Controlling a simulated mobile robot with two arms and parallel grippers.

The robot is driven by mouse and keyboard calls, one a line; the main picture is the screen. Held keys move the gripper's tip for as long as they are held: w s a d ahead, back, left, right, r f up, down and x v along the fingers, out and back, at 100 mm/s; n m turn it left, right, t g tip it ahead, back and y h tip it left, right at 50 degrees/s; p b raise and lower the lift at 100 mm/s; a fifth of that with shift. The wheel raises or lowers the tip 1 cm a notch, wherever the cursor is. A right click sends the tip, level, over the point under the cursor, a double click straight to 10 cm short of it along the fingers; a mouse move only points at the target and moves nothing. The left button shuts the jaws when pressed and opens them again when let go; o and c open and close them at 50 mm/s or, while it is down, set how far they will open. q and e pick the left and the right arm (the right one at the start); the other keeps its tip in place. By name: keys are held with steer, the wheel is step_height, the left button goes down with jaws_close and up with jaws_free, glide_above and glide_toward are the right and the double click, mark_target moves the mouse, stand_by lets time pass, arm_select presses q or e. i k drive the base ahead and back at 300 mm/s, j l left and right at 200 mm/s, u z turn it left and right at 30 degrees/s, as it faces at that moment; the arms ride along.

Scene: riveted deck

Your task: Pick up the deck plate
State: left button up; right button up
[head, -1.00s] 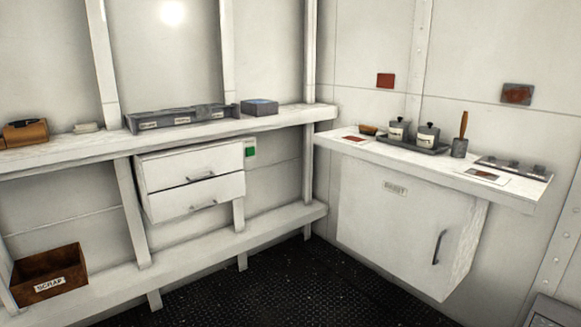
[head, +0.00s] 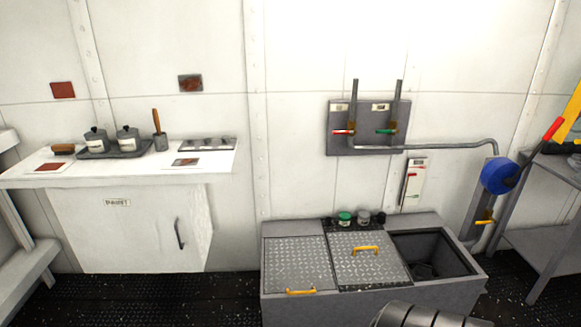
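Two diamond-patterned metal plates with yellow handles lie on top of a low grey chest (head: 370,299). The left plate (head: 297,262) has its handle at the front edge. The middle plate (head: 369,270) has its handle near its centre and sits beside the chest's open right compartment (head: 432,254). I cannot tell which one is the deck plate. Neither gripper is in view. A dark ribbed part at the bottom edge looks like part of my arm.
A grey panel (head: 367,145) with red and green valves hangs above the chest. Small jars (head: 345,218) stand behind the plates. The paint cabinet (head: 125,230) is at left, a blue wheel (head: 499,177) and grey table (head: 550,210) at right. Dark floor (head: 130,295) is clear at left.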

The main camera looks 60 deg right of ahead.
mark_target(368, 257)
steer(key=z, duration=2.4)
steer(key=i+j+u, duration=0.15)
steer(key=i+j, duration=0.15)
steer(key=i, duration=0.15)
steer(key=i+j+u, duration=0.2)
steer(key=i, duration=0.3)
